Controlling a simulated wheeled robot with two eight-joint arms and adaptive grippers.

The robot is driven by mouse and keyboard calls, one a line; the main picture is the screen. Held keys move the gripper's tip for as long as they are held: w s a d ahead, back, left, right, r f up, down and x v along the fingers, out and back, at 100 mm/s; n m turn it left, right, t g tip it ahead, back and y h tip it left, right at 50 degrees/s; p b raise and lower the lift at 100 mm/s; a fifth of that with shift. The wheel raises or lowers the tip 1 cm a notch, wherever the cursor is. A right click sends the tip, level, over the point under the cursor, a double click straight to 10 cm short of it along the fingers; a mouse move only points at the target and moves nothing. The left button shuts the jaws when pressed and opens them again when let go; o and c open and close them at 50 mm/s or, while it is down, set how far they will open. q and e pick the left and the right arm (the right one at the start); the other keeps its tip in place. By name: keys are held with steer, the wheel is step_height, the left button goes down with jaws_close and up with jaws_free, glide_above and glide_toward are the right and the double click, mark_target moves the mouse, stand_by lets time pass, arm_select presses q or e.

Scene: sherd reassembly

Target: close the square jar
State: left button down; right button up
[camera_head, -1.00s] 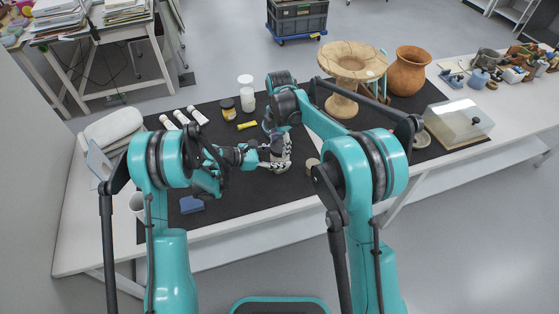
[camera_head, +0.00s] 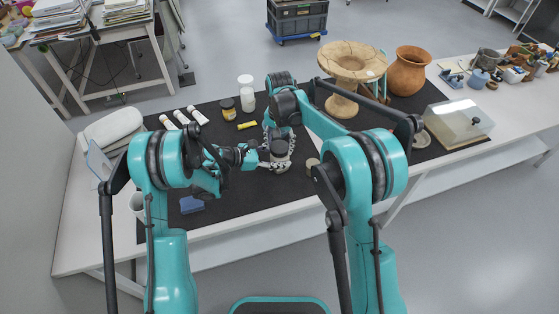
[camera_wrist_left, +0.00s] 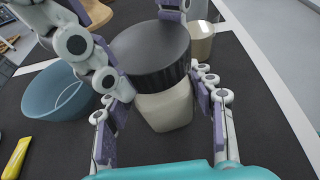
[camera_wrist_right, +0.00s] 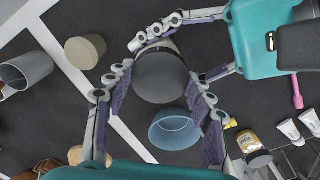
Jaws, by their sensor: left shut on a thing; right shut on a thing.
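The square jar (camera_wrist_left: 165,108) has a cream body and stands between the fingers of my left gripper (camera_wrist_left: 157,100), which is shut on it. The dark round lid (camera_wrist_left: 153,50) sits on top of the jar; whether it is fully seated I cannot tell. My right gripper (camera_wrist_right: 160,95) is shut on the lid from the side, with fingers on both sides of it. In the head view the lid (camera_head: 279,147) shows between both hands.
A blue bowl (camera_wrist_right: 175,130) lies close beside the jar. A beige round piece (camera_head: 312,163) stands to the right. A yellow object (camera_head: 247,125), a small labelled jar (camera_head: 228,110) and white tubes (camera_head: 182,117) lie behind. A blue block (camera_head: 191,204) lies at the front left.

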steer(key=m, duration=0.7)
steer(key=shift+m, duration=0.3)
steer(key=m, duration=0.5)
steer(key=o, duration=1.3)
steer(key=shift+o, duration=0.2)
step_height(320, 180, up, 12)
arm_select(q)
steer(key=shift+c, duration=2.4)
jaws_free()
